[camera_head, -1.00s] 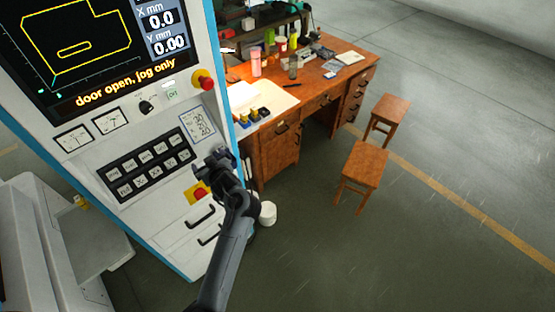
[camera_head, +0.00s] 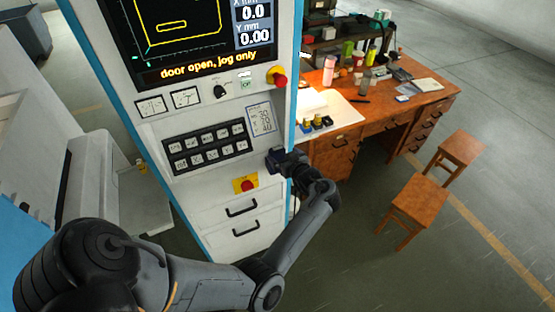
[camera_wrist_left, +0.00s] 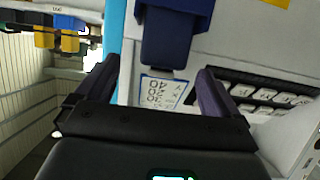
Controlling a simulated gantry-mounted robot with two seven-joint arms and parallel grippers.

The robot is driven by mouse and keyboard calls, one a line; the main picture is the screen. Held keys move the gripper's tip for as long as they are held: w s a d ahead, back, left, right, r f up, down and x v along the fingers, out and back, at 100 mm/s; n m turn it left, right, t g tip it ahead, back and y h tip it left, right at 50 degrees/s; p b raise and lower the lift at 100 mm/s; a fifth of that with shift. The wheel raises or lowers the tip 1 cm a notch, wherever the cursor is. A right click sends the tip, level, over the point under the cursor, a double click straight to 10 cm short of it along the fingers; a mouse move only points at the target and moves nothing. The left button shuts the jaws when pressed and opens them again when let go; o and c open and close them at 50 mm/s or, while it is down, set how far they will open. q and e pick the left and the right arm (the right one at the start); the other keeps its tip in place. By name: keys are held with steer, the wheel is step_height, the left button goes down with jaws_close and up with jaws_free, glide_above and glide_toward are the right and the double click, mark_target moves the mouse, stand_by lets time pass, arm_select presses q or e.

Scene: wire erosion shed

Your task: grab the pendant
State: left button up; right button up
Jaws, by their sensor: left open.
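A dark blue block (camera_wrist_left: 176,32), which looks like the pendant or its holder, is on the pale console front near its edge. It has a wide part at the top of the left wrist view and a narrower end pointing between my fingers. My left gripper (camera_wrist_left: 158,68) is open, its fingers on either side of the line to the block, with no grip on it. In the head view my left gripper (camera_head: 280,160) is at the console's right edge, below a printed card, and hides most of the block.
The console carries a key panel (camera_head: 205,146), a red knob (camera_head: 278,77) and a yellow-plated red button (camera_head: 246,184). A wooden desk (camera_head: 400,105) with clutter stands to the right. Two stools (camera_head: 414,203) stand on open floor.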

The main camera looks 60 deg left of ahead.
mark_target(279, 153)
arm_select(q)
steer(key=shift+s+p+x, duration=0.1)
steer(key=shift+p+x, duration=0.05)
steer(key=shift+x, duration=1)
steer(key=shift+s+p+x, duration=0.15)
steer(key=shift+x, duration=0.95)
steer(key=shift+f, duration=0.15)
steer(key=shift+c, duration=0.2)
steer(key=c, duration=1.2)
